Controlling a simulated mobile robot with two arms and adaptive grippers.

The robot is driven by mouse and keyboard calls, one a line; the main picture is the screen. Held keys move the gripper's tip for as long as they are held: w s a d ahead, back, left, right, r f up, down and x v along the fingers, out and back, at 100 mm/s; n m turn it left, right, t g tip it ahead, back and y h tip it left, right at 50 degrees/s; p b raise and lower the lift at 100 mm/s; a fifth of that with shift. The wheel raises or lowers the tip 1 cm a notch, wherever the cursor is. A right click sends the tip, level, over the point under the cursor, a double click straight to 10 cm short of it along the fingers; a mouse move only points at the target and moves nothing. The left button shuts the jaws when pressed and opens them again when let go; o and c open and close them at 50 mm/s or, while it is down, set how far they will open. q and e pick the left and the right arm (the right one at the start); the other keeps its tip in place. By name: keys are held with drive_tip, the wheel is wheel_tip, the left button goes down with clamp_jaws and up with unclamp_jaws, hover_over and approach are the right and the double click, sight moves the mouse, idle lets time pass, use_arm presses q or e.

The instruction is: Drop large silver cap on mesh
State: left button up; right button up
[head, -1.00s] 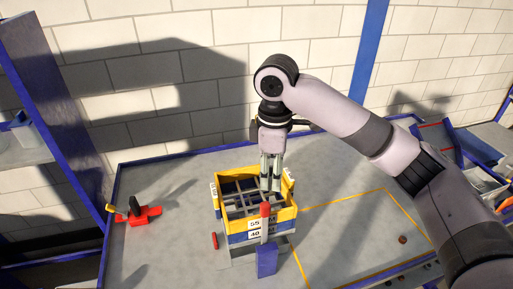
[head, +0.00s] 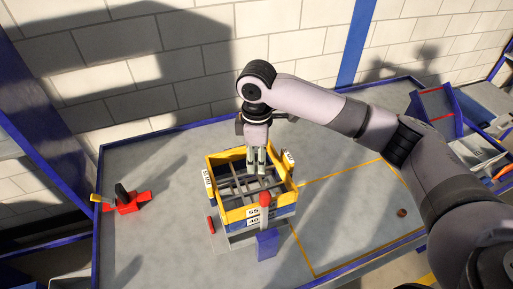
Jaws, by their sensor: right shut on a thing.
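My right gripper (head: 256,160) hangs pointing down over the yellow-rimmed sieve box (head: 221,203). A grey mesh (head: 235,200) of crossing bars shows inside the box. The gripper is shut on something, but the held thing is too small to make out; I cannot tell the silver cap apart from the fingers. The fingertips are near the back right part of the mesh, and I cannot tell their exact height above it. My left gripper is not in view.
A red-handled blue tool (head: 266,240) stands at the front of the box. A red clamp-like thing (head: 128,203) lies at the table's left. A small brown round piece (head: 402,212) sits inside the yellow-lined area at right. Grey bins (head: 480,155) stand at the far right.

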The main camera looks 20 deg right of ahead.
drive_tip(key=shift+f, duration=1.15)
drive_tip(key=o, duration=0.7)
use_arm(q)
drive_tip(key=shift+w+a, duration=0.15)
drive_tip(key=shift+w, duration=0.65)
use_arm(e)
drive_tip(key=o, duration=0.5)
drive_tip(key=shift+o, duration=0.2)
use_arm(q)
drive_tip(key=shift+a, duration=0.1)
use_arm(e)
drive_tip(key=shift+r, duration=0.15)
wheel_tip(320, 180, up, 12)
drive_tip(key=shift+f, duration=0.1)
